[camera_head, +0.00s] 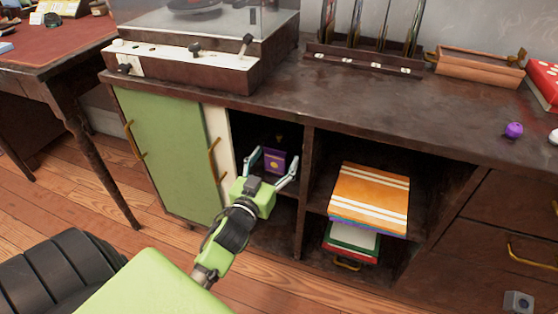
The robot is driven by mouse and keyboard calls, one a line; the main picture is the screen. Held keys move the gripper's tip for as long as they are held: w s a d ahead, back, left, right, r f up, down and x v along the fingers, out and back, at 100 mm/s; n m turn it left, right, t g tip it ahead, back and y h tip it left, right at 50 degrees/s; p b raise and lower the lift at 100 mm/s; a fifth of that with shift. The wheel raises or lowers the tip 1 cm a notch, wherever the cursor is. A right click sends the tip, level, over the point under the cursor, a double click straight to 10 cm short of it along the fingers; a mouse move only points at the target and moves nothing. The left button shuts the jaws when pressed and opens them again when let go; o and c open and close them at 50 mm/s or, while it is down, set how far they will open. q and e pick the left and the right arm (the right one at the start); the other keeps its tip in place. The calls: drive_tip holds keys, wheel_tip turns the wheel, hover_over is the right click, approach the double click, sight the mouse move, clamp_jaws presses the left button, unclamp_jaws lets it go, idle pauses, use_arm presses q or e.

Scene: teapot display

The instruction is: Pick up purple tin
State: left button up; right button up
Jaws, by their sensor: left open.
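The purple tin (275,162) stands in the left open compartment of the dark wooden cabinet. It is a small purple box with a pale mark on its front. My left gripper (271,166) is open in front of it, with one finger to each side of the tin in the picture. I cannot tell whether the fingers touch it. The lower part of the tin is partly hidden by the gripper. My right gripper is not in view.
A divider (304,190) stands right of the tin's compartment. Cream (217,150) and green (165,150) door panels are on its left. Stacked orange books (370,190) fill part of the right compartment. A record player (190,60) and a purple ball-like object (513,130) sit on top.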

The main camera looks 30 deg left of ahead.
use_arm(q)
drive_tip(key=b+x, duration=0.1)
drive_tip(key=x, duration=0.3)
drive_tip(key=shift+w+a+f, duration=0.1)
drive_tip(key=shift+a+f, duration=0.1)
clamp_jaws()
drive_tip(key=shift+r, duration=0.1)
